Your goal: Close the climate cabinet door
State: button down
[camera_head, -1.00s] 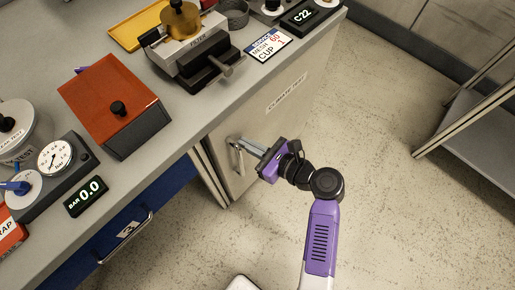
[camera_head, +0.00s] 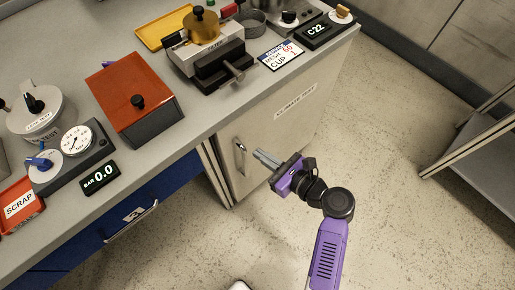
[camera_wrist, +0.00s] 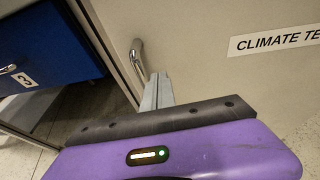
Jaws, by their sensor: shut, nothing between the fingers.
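The climate cabinet door (camera_head: 290,128) is a beige panel under the right part of the bench, labelled "CLIMATE TEST". In the head view it looks close to flush with the bench front; any small gap cannot be told. Its metal handle (camera_head: 240,157) is at the door's left edge and also shows in the wrist view (camera_wrist: 138,58). My gripper (camera_head: 257,154) is shut and empty, its fingers pointing at the door just right of the handle. In the wrist view the fingertips (camera_wrist: 158,78) are close to the door face, right of and below the handle; contact cannot be told.
A blue drawer (camera_head: 150,200) marked 3 is left of the cabinet. The bench top (camera_head: 195,115) holds a red-lidded box (camera_head: 130,95), a filter vise (camera_head: 210,50) and a C22 display (camera_head: 316,30). A grey shelf rack (camera_head: 480,150) stands at right. The floor between is clear.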

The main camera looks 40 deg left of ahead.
jog(key=p+v, duration=0.1)
jog(key=v, duration=0.8)
jog(key=shift+s, duration=0.3)
jog(key=shift+d, duration=0.1)
